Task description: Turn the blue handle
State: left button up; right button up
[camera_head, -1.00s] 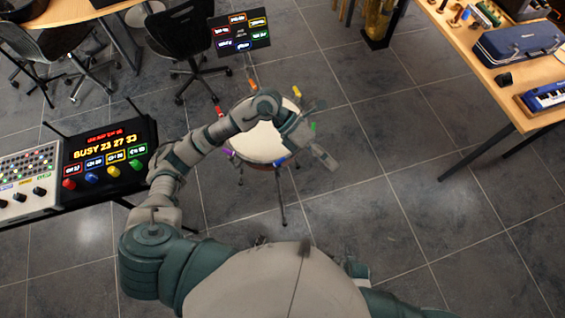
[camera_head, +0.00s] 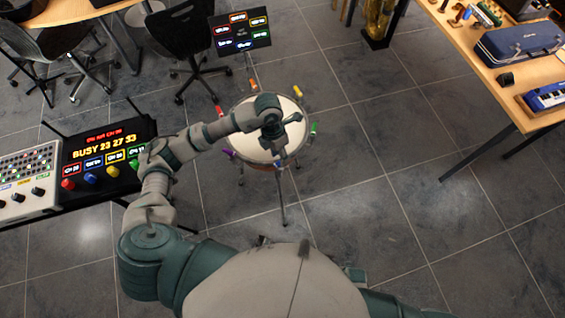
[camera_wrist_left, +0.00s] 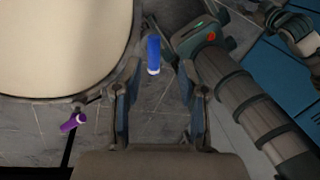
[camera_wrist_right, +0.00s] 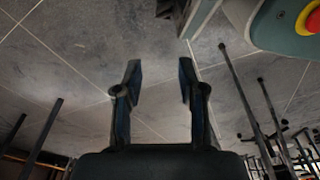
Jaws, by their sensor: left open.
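The blue handle (camera_wrist_left: 153,55) is a short bar with a pale end on the rim of a round drum (camera_head: 262,115). In the left wrist view it lies just ahead of my left gripper (camera_wrist_left: 161,82), between the lines of its two spread fingers. I see no contact. In the head view my left gripper (camera_head: 281,155) points down at the near side of the drum and mostly hides the blue handle. A purple handle (camera_wrist_left: 73,122) sits to the left in the left wrist view. My right gripper (camera_wrist_right: 159,73) is open and empty over the floor.
Red (camera_head: 218,110), orange (camera_head: 252,85), yellow (camera_head: 298,91) and green (camera_head: 313,129) handles ring the drum. A lit console (camera_head: 104,150) stands left, a display (camera_head: 240,32) behind. A wooden table (camera_head: 490,75) is at right. Floor right of the drum is clear.

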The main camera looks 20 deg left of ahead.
aim_at(278, 162)
pick_arm(q)
jog(key=f, duration=0.1)
jog(key=a+f, duration=0.1)
jog(key=f, duration=0.2)
jog(key=shift+s+a+f, duration=0.25)
jog(key=shift+a, duration=0.1)
jog(key=shift+f, duration=0.3)
jog(key=shift+d, duration=1.25)
jog(key=c, duration=0.4)
grip_shut()
jog(key=shift+a+f, duration=0.15)
jog(key=shift+a, duration=0.55)
jog(key=shift+s+a, duration=0.1)
jog(key=shift+d, duration=0.3)
pick_arm(e)
jog(key=shift+w+a+r, duration=0.3)
jog(key=shift+a+r, duration=0.15)
jog(key=shift+r, duration=0.15)
